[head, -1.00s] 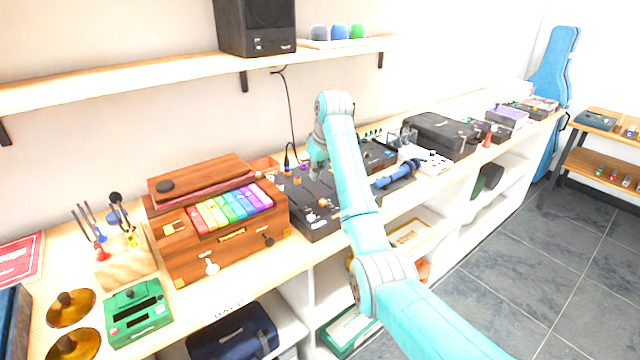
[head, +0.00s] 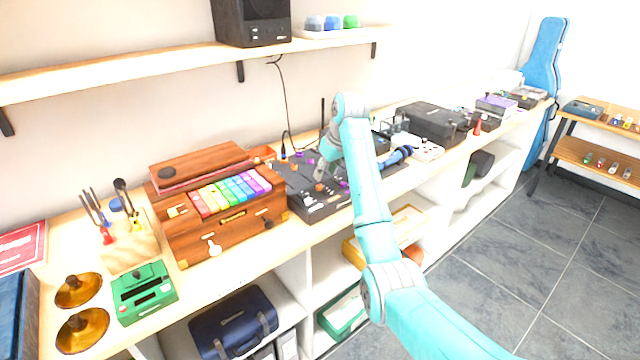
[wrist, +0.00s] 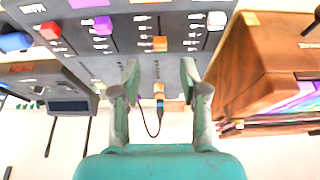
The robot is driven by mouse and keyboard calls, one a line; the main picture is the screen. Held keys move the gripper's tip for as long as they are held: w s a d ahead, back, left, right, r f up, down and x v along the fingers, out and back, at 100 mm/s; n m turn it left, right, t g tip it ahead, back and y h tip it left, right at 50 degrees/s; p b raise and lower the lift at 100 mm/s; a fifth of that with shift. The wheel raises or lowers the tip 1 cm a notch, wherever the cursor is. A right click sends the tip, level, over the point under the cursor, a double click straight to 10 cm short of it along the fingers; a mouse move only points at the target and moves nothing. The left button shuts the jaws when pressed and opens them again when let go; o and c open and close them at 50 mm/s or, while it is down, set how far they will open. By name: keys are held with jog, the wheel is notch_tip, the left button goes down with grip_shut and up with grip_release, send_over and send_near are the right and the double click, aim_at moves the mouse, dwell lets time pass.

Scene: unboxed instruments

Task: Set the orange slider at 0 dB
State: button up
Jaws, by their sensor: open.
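The dark mixer panel (head: 290,183) stands on the bench; its panel (wrist: 120,45) fills the top of the wrist view. An orange slider cap (wrist: 160,43) sits on a track with small scale marks, too small to read. A second orange-tan piece (wrist: 159,90) lies nearer, beside a blue cable plug; I cannot tell its kind. My gripper (wrist: 159,78) is open and empty, its fingers either side of the orange slider's line, with the cap just beyond the tips. In the head view my gripper (head: 321,175) hangs over the panel.
Purple (wrist: 102,25), red (wrist: 50,30) and white (wrist: 216,20) caps flank the orange slider. A wooden box with coloured keys (head: 218,218) stands left of the mixer. A blue microphone-like object (head: 396,156) lies to its right. A black cable rises behind.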

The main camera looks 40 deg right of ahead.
aim_at(319, 186)
jog(key=x, duration=0.6)
jog(key=shift+w, duration=0.1)
grip_shut()
